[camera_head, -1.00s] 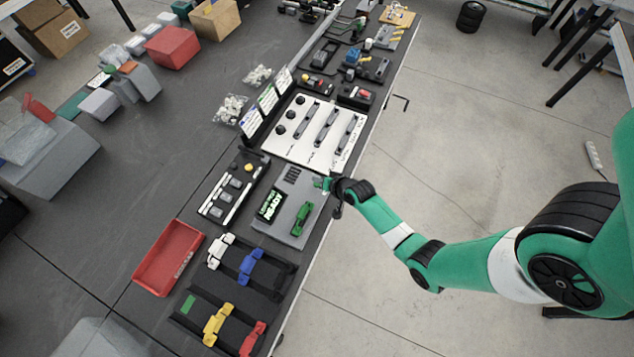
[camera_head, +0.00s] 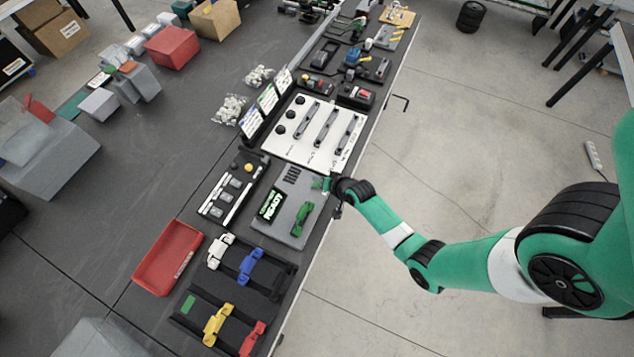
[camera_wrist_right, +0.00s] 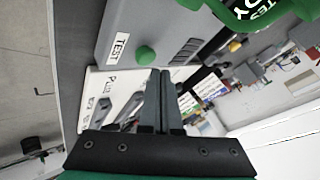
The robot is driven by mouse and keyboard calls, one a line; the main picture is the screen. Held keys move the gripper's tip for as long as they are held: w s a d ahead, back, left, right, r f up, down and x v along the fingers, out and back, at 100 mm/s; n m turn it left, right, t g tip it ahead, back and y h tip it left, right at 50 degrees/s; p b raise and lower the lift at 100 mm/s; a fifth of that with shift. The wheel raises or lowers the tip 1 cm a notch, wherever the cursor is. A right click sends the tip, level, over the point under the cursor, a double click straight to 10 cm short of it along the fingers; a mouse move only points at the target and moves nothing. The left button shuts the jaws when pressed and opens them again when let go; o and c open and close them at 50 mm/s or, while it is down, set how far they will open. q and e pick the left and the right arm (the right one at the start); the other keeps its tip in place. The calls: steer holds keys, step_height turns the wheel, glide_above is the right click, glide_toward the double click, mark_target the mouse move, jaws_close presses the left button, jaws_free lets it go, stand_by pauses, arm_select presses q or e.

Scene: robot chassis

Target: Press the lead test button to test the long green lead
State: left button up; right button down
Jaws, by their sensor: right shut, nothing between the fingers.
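The lead tester is a grey box (camera_head: 271,223) with a screen reading READY (camera_head: 271,205). In the right wrist view its round green test button (camera_wrist_right: 146,55) sits beside a TEST label (camera_wrist_right: 119,47). A green lead (camera_head: 302,218) lies on the tester; part of it also shows at the top of the right wrist view (camera_wrist_right: 250,14). My right gripper (camera_head: 325,184) is shut and empty at the tester's upper right corner. In the right wrist view its fingertips (camera_wrist_right: 160,72) appear close to the button; I cannot tell whether they touch it. My left gripper is out of view.
A holder (camera_head: 240,262) with white, blue, yellow and red leads lies below the tester. A red bin (camera_head: 168,257) is to its left. A white panel (camera_head: 300,153) with dark handles lies above. The table's right edge is close by.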

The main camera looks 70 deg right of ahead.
steer(key=shift+f, duration=0.1)
steer(key=shift+f+b, duration=0.35)
steer(key=shift+f+b, duration=0.35)
steer(key=shift+f, duration=0.15)
stand_by(0.6)
steer(key=shift+r, duration=0.1)
steer(key=shift+r+p, duration=0.8)
steer(key=shift+p, duration=0.1)
step_height(320, 180, up, 5)
steer(key=p, duration=0.5)
steer(key=shift+r, duration=0.1)
stand_by(0.6)
